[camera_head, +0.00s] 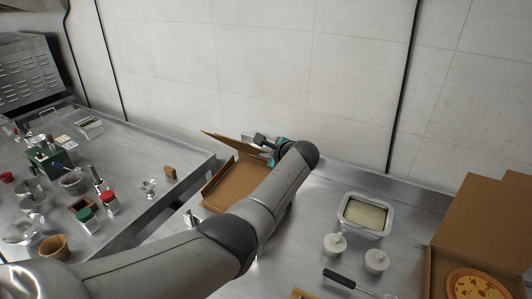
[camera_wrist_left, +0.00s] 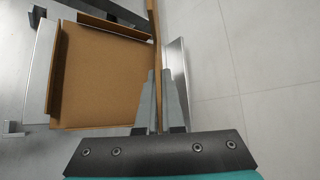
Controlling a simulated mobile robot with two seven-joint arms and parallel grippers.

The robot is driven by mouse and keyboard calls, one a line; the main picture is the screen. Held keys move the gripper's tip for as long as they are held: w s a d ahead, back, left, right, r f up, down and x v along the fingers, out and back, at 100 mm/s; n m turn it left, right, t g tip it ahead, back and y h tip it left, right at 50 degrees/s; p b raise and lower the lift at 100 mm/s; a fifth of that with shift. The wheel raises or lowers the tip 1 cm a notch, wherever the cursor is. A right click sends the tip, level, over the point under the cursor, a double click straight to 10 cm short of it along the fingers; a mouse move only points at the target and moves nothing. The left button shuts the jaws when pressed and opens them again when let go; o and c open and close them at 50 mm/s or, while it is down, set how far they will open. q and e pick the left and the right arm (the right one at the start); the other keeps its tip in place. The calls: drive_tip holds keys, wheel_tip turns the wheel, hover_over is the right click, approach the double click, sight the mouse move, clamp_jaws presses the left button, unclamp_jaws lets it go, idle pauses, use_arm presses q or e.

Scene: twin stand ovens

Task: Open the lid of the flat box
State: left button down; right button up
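The flat box (camera_head: 233,184) is brown cardboard and lies on the steel counter, partly hidden behind my left arm. Its lid (camera_head: 224,139) is raised at the back, near the wall, and the empty inside shows. In the left wrist view the box floor (camera_wrist_left: 100,80) is bare and the lid (camera_wrist_left: 154,20) is seen nearly edge-on. My left gripper (camera_head: 262,140) is at the raised lid. In the left wrist view its fingers (camera_wrist_left: 158,78) are close together, with the lid's thin edge between them. My right gripper is not in view.
A second open box (camera_head: 480,222) with a pizza (camera_head: 474,286) stands at the right. A white-rimmed tub (camera_head: 365,215), two small white pots (camera_head: 335,244) and a black-handled tool (camera_head: 345,281) lie between. Cups and jars crowd the left counter (camera_head: 130,140). The wall (camera_head: 270,70) is close behind the lid.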

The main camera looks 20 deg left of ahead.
use_arm(q)
drive_tip(key=c, duration=1.3)
unclamp_jaws()
drive_tip(key=shift+d, duration=0.1)
drive_tip(key=shift+s+d+r+p, duration=0.3)
drive_tip(key=shift+s+d+r, duration=0.05)
drive_tip(key=shift+d+r, duration=0.05)
drive_tip(key=p+v, duration=0.1)
drive_tip(key=v, duration=1.2)
drive_tip(key=shift+s+d+r, duration=0.2)
drive_tip(key=shift+s+d, duration=0.05)
drive_tip(key=shift+d, duration=0.05)
drive_tip(key=shift+c, duration=0.3)
